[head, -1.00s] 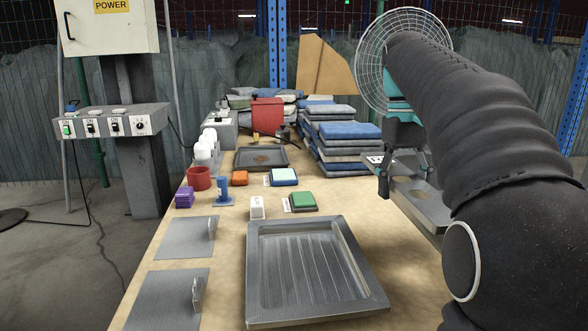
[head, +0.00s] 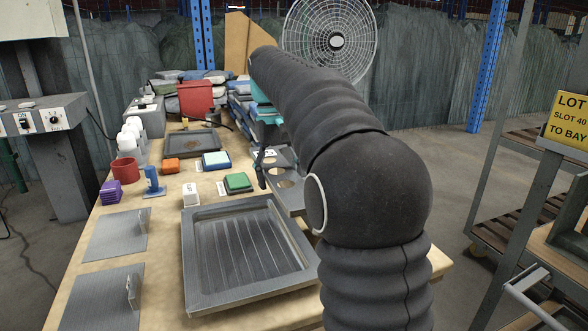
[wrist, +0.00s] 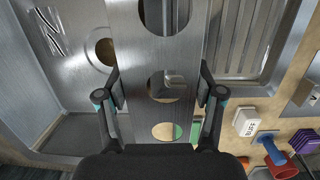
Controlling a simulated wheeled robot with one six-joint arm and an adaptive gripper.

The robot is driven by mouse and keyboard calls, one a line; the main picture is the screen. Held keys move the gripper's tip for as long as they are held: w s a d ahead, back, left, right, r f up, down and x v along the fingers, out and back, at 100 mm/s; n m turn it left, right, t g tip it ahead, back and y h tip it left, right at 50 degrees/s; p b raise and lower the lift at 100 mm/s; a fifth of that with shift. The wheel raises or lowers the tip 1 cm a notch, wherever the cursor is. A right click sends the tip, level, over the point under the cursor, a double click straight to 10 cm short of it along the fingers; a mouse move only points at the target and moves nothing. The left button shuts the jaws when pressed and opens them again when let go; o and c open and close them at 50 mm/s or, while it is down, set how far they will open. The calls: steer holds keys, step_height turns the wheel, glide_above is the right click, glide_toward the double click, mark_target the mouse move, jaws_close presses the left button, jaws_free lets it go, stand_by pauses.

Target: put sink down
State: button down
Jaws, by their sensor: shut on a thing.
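My gripper (head: 262,168) is shut on a grey metal sink (head: 287,193), which is partly hidden behind my arm in the head view. In the wrist view the sink's flat ledge with round holes (wrist: 164,110) lies between the two fingers of my gripper (wrist: 160,92). The basin with a round drain hole and a label shows on the left there. The sink is over the right side of the workbench (head: 160,235); I cannot tell whether it touches the top.
A ribbed metal tray (head: 190,285) lies at the bench front, close to the sink. A rack with a yellow sign (head: 567,123) stands right, across open floor.

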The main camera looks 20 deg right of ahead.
steer(key=shift+w+a+f, duration=0.15)
steer(key=shift+a, duration=0.05)
steer(key=shift+f, duration=2)
steer(key=shift+c, duration=0.8)
jaws_free()
